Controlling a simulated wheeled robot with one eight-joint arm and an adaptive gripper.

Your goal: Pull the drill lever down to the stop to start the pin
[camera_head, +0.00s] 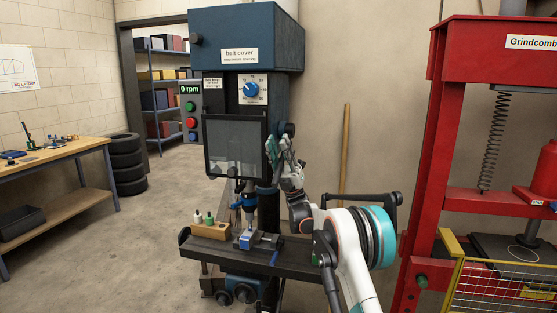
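The drill press (230,38) is a tall blue machine in the middle of the picture. A dark round hub (290,130) shows on its right side. My gripper (274,148) is close to this hub, at the right edge of the clear guard (232,150). The lever is hard to make out among the gripper parts, and I cannot tell whether the fingers touch it. The fingers are small and partly overlapped. A pin cannot be made out.
A wooden block with small bottle-like pieces (209,227) sits on the drill table's left. The speed display (190,89) reads 0 rpm, above green and red buttons. A red press (445,100) stands right, a workbench (60,152) left. Floor between is clear.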

